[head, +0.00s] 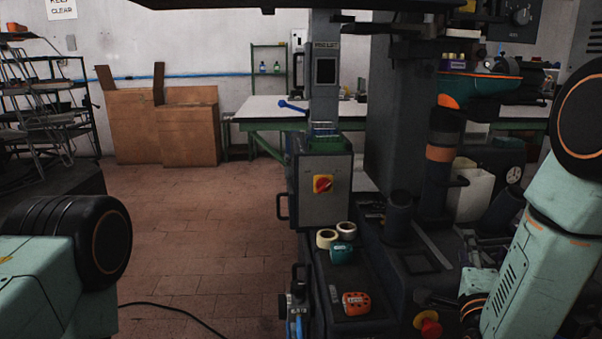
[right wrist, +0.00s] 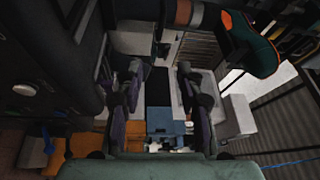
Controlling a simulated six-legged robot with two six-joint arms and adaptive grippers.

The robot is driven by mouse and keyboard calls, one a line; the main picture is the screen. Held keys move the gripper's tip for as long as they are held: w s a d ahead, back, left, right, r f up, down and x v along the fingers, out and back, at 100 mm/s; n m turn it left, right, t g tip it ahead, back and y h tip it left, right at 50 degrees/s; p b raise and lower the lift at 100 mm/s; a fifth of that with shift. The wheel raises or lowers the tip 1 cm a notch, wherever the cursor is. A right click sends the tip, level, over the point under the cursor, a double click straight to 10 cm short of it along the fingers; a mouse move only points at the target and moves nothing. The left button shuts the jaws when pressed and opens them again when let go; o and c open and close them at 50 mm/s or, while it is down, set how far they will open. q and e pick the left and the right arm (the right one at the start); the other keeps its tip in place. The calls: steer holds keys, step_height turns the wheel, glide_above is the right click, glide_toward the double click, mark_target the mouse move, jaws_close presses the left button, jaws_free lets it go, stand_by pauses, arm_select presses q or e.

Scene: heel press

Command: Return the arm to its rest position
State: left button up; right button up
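My right arm (head: 540,240) comes in at the right edge of the head view, teal with a black round joint, and reaches down beside the machine. My right gripper (right wrist: 160,68) shows in the right wrist view with its two dark fingers wide apart. Nothing is held between them; a dark strip and a blue part (right wrist: 166,124) lie behind the gap. In the head view the right fingers are hard to make out. My left arm (head: 50,270) shows only as a teal link and black joint at the lower left. My left gripper is out of view.
The grey press (head: 385,130) stands in the centre right. A red-and-yellow switch (head: 323,184) is on its box. Tape rolls (head: 327,238), a teal item (head: 342,253) and an orange item (head: 356,303) lie on its front ledge. A cable (head: 175,309) crosses open floor at left.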

steer(key=s+a+f+n+g+y+p, duration=0.1)
steer(key=s+a+f+n+g, duration=0.1)
steer(key=s+f+n+g, duration=0.3)
steer(key=s+a+f+n+g+y, duration=0.1)
steer(key=s+f+n+y, duration=0.1)
steer(key=f+n, duration=0.35)
steer(key=s+a+f+n+g+y+p, duration=0.1)
steer(key=s+a+f+n+g, duration=0.15)
steer(key=f, duration=0.45)
steer(key=s+a+f+n+g+p, duration=0.1)
steer(key=s+f+n+g, duration=0.1)
steer(key=s, duration=0.7)
steer(key=s+a+f+n+g+y+p, duration=0.1)
steer(key=s+f+n+g+p, duration=0.1)
steer(key=s, duration=0.8)
steer(key=s+f+n+g+y+p, duration=0.1)
steer(key=s+f+n+g, duration=0.2)
steer(key=s, duration=0.6)
steer(key=f+g, duration=0.1)
steer(key=g, duration=0.1)
steer(key=shift+s+a+f+g, duration=0.15)
steer(key=shift+a+g, duration=0.2)
steer(key=shift+a, duration=0.05)
